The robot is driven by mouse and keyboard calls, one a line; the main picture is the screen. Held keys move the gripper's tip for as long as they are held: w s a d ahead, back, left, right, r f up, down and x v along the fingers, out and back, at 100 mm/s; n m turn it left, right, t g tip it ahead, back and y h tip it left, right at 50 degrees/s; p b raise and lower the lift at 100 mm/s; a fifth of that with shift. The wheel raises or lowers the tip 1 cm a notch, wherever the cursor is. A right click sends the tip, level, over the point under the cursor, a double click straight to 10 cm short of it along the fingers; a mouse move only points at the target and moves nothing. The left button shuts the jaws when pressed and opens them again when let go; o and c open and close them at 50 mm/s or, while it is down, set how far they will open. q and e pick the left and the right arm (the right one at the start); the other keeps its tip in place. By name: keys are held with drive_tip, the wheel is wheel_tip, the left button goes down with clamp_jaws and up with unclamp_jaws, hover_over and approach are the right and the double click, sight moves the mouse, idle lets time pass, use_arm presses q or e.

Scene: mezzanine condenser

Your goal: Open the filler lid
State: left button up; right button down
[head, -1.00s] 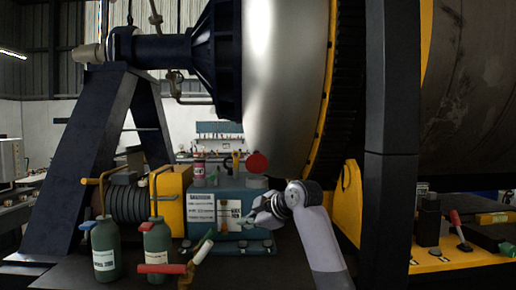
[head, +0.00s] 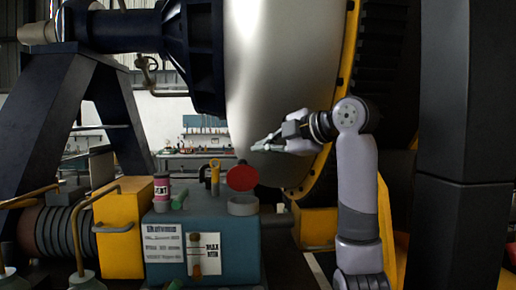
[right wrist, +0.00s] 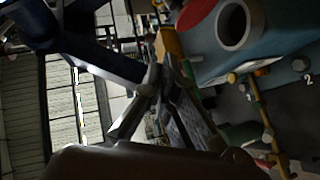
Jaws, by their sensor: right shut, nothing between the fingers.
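The filler lid is a round red disc (head: 242,178) standing up on edge above the short grey filler neck (head: 242,206) on top of the teal tank (head: 225,232). In the right wrist view the red lid (right wrist: 197,12) is swung up beside the neck (right wrist: 237,24), whose dark round mouth is uncovered. My right gripper (head: 262,145) is shut and empty, above and a little right of the lid, apart from it in the head view. Its fingers also show in the right wrist view (right wrist: 160,82). My left gripper is not in view.
The large metal drum (head: 275,80) rises close behind my right gripper; a dark column stands right.

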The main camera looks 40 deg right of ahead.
drive_tip(key=d+p+x, duration=0.1)
drive_tip(key=p+x, duration=0.2)
drive_tip(key=x, duration=0.2)
use_arm(q)
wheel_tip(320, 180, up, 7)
drive_tip(key=p, duration=0.3)
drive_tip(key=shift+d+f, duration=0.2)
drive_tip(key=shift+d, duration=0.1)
use_arm(e)
hover_over(242, 175)
drive_tip(key=s, duration=0.2)
drive_tip(key=shift+w+a+f, duration=0.1)
drive_tip(key=shift+a+f, duration=0.05)
drive_tip(key=shift+f, duration=0.55)
drive_tip(key=shift+w+a+f, duration=0.1)
drive_tip(key=shift+a+f, duration=0.05)
drive_tip(key=shift+f, duration=0.55)
